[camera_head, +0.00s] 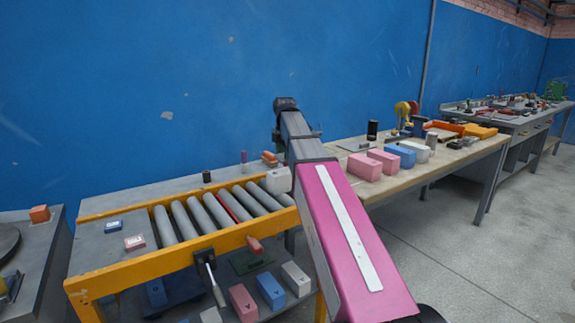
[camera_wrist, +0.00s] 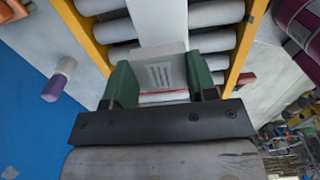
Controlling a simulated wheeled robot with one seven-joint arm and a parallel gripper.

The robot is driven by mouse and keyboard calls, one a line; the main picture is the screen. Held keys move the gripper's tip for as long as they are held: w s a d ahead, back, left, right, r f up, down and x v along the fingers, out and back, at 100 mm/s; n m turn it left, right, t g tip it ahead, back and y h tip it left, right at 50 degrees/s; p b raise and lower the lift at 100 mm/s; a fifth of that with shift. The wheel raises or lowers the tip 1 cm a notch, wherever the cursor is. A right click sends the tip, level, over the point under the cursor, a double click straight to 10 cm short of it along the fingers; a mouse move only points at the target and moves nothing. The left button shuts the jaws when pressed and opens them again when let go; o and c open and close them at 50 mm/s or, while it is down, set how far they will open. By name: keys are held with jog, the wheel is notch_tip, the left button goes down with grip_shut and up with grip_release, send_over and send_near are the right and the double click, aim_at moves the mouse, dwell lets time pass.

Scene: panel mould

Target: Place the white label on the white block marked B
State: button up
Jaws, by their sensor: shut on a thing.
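My gripper (camera_wrist: 160,78) shows in the wrist view with its two green fingers shut on a small pale plate with dark lines, which looks like the white label (camera_wrist: 158,68). A plain white shape that looks like a white block (camera_wrist: 160,22) lies just beyond it, over the rollers. I cannot tell whether the two touch. In the head view a white block (camera_head: 278,181) sits at the right end of the roller conveyor, beside my arm. My arm hides the gripper and label there. No letter B is readable.
The roller conveyor (camera_head: 152,254) has yellow rails. A blue label (camera_head: 112,225) and a pink label (camera_head: 135,242) lie at its left end. Pink, blue and white blocks stand on the right table (camera_head: 455,163). More blocks rest on the shelf below the conveyor.

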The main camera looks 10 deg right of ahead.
aim_at(288, 170)
jog(key=shift+d+f, duration=0.3)
jog(key=shift+d, duration=0.25)
jog(key=shift+f, duration=2)
jog(key=shift+f, duration=0.15)
jog(key=o, duration=0.9)
notch_tip(288, 170, up, 11)
jog(key=shift+w+r, duration=0.1)
jog(key=shift+r, duration=0.6)
